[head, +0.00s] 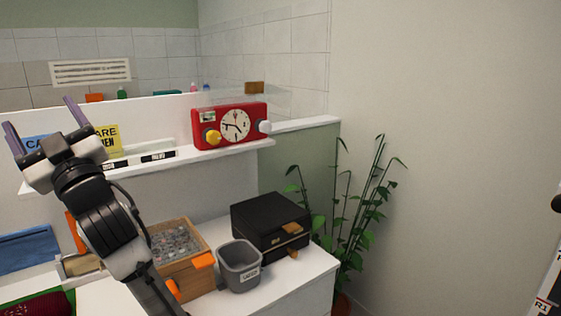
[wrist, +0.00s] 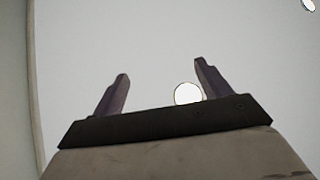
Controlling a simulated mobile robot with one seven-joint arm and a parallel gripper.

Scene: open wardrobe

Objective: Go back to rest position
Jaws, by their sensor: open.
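My gripper (head: 43,128) is raised at the left of the head view, its two purple-grey fingers spread apart and pointing up. Nothing is between them. In the wrist view my gripper (wrist: 160,85) is also open and empty, with a plain pale surface and a bright round light (wrist: 187,93) beyond it. My arm rises from the bottom of the head view, in front of the counter and the shelf, and hides part of both.
A red clock box (head: 221,128) stands on the white shelf (head: 215,151). On the counter (head: 265,292) are a wooden box (head: 195,240), a grey bin (head: 239,266) and a black box (head: 270,222). A plant (head: 357,215) stands right of the counter.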

